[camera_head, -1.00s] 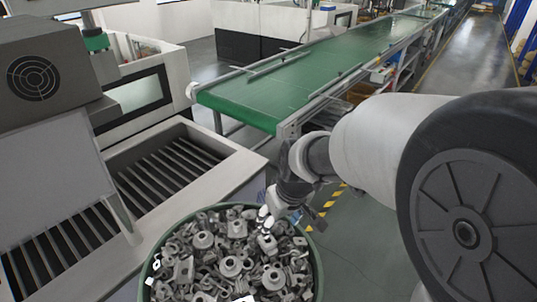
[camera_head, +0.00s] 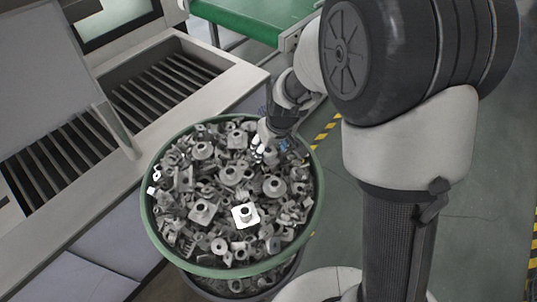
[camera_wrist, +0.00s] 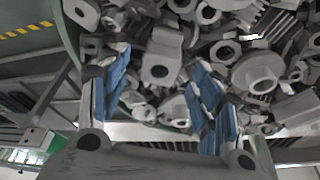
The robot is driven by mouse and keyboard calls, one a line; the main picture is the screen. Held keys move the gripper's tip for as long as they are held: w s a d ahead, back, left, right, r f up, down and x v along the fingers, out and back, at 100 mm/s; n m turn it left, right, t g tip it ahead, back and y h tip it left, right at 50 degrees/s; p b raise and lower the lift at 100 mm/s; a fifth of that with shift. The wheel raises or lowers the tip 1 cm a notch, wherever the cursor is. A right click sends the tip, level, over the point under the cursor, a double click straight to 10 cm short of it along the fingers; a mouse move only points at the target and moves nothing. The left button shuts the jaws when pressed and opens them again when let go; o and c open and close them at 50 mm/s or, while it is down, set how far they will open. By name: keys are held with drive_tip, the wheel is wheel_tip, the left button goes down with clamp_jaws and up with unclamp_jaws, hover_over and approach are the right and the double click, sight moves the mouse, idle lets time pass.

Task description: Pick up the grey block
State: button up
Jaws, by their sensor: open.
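Many grey metal parts (camera_head: 231,176) lie heaped in a round green bin (camera_head: 148,212). In the wrist view, a grey block with a round hole (camera_wrist: 161,62) lies between my fingertips, at the near edge of the heap. Other grey parts crowd around it. I cannot tell whether either finger touches it. My gripper (camera_wrist: 160,72) is open, with blue pads on its two fingers. In the head view, my gripper (camera_head: 268,143) reaches down at the bin's upper right edge, and the block there cannot be made out.
A bright white part (camera_head: 245,216) lies in the front middle of the heap. A machine with a slatted bed (camera_head: 100,125) stands left of the bin. A green conveyor (camera_head: 255,14) is behind. Yellow-black floor tape (camera_head: 327,129) runs at the right.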

drive_tip(key=shift+x, duration=0.8)
drive_tip(key=shift+r, duration=0.1)
drive_tip(key=c, duration=1.2)
